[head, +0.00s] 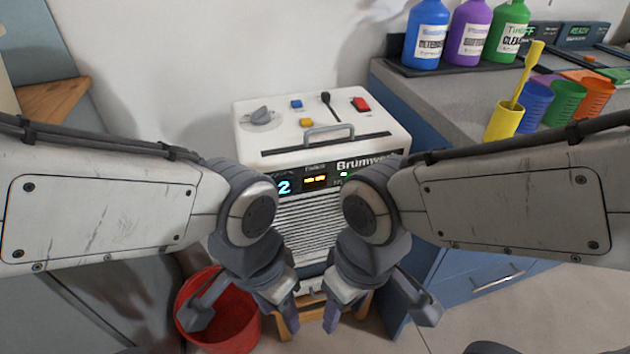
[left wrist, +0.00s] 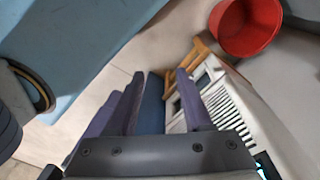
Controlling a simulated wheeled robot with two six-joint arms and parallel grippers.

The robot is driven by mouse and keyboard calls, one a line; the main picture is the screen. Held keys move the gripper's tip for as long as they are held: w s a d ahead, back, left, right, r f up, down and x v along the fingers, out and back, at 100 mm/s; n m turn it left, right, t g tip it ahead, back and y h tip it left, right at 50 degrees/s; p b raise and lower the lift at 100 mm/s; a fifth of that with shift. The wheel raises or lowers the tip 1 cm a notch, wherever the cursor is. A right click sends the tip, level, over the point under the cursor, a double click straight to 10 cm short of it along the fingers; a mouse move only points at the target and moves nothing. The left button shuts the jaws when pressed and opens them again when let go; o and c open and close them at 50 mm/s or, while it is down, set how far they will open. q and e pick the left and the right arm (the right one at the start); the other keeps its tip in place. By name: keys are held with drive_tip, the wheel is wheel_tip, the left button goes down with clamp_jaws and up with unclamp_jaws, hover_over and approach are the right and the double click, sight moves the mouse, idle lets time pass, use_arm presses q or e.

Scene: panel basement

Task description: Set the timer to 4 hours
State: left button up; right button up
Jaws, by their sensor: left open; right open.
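A white machine marked "Brumwe…" (head: 320,128) stands ahead, its front partly hidden by my arms. Its top holds a grey knob (head: 260,115), a blue button (head: 296,104), a yellow button (head: 306,122), a black lever (head: 327,100) and a red switch (head: 361,104). Its front shows a cyan "2" (head: 284,187), an orange display with dashes (head: 315,181) and a small green light (head: 343,174). My left gripper (head: 291,322) and right gripper (head: 331,318) hang low before the grille, apart from the controls. In the left wrist view my open left gripper (left wrist: 160,95) is empty.
A red bucket (head: 217,318) stands at lower left. A wooden stand (head: 354,305) is under the machine. The counter at right holds bottles (head: 427,35) and cups (head: 503,122). The space above the machine's top is clear.

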idle(0.3)
use_arm(q)
clamp_jaws()
idle(1.6)
